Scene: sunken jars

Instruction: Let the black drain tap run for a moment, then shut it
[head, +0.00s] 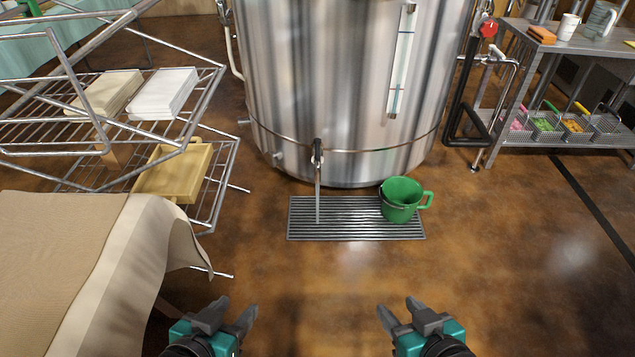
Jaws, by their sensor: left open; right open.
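The black drain tap (317,152) sits low on the front of the big steel tank (345,80). A thin grey vertical streak runs from under it down to the slotted floor grate (350,232); I cannot tell for sure whether it is liquid or a pipe. A green jug (402,198) stands upright on the right end of the grate, beside the streak and not under it. My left gripper (235,311) and my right gripper (399,311) are both open and empty, at the bottom of the view, well short of the tap and the jug.
A cloth-covered table (60,255) is at lower left. A steel bench (560,50) with baskets stands right. A red valve handle (488,29) is near it. The brown floor before the grate is clear.

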